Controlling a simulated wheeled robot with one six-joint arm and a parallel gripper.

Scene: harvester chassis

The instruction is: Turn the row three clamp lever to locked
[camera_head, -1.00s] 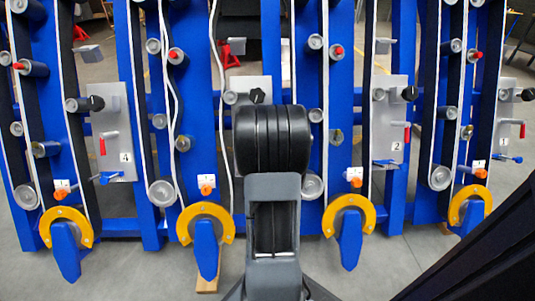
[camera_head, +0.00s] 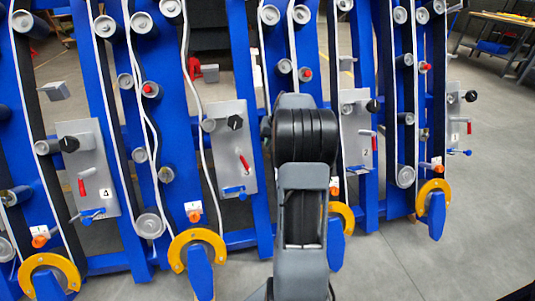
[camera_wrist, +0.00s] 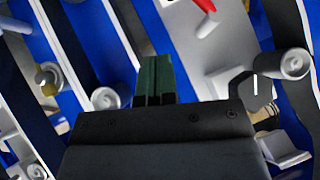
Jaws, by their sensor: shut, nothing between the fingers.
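The unnumbered-looking panel (camera_head: 222,150), between panels 4 and 2 in the head view, appears to be row three. It carries a black knob (camera_head: 235,122), a red-handled lever (camera_head: 244,163) slanting down to the right and a blue handle (camera_head: 233,190) at its bottom. I cannot tell which is the clamp lever. My gripper (camera_wrist: 155,78) is shut and empty in the wrist view, with dark green fingers together. A grey plate, a black knob (camera_wrist: 255,90) with a white line and part of a red handle (camera_wrist: 205,5) lie to its right, apart from it. My arm hides the gripper in the head view.
Panel 4 (camera_head: 70,145) is at left; panel 2 (camera_head: 350,105) and panel 1 (camera_head: 453,105) are right. Blue uprights, rollers and yellow guards (camera_head: 200,240) crowd the frame. Grey floor (camera_head: 450,260) is free at right. A workbench (camera_head: 505,20) stands far back.

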